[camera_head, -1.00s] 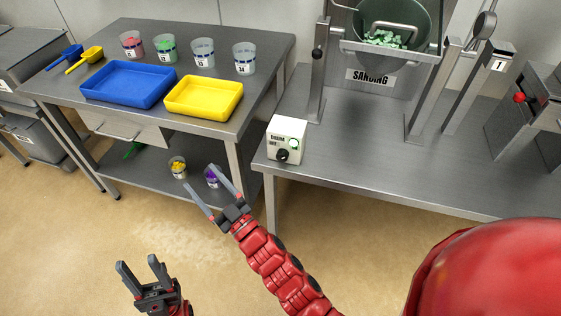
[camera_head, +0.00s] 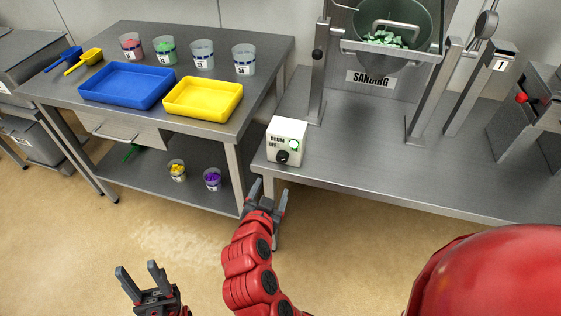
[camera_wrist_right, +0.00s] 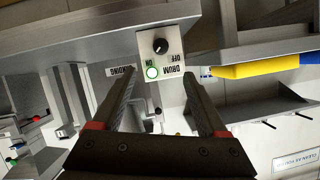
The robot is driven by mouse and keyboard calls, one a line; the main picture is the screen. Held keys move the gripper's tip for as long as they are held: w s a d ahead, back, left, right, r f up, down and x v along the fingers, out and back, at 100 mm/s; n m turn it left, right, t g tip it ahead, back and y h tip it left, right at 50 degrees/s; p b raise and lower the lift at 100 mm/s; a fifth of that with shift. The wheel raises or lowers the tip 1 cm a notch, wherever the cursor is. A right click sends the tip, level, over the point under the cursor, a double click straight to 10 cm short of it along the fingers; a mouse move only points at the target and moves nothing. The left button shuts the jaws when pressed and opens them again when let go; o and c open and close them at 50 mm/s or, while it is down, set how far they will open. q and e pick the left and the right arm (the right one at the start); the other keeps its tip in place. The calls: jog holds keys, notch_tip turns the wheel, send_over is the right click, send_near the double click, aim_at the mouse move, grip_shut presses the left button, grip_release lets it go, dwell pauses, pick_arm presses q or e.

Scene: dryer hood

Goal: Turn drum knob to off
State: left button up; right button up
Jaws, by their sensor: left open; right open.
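The white drum control box (camera_head: 287,141) stands at the front left corner of the right-hand steel table. Its black knob (camera_head: 283,157) is on the front face below a green light and the DRUM OFF lettering. In the right wrist view the knob (camera_wrist_right: 160,46) and the lit green ON light (camera_wrist_right: 152,72) appear upside down, ahead of my fingers. My right gripper (camera_head: 267,192) is open and empty, below and in front of the box, apart from it. My left gripper (camera_head: 138,277) is open and empty over the floor at the lower left.
The steel table (camera_head: 370,180) carries the SANDING drum (camera_head: 395,35) with green pieces. The left table holds a blue tray (camera_head: 127,84), a yellow tray (camera_head: 203,97) and several cups. Two cups stand on its lower shelf. The floor in front is clear.

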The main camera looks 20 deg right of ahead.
aim_at(281, 160)
jog(key=p+x, duration=0.2)
jog(key=x, duration=1.4)
jog(key=shift+w+p, duration=0.15)
jog(key=shift+p, duration=0.15)
grip_shut()
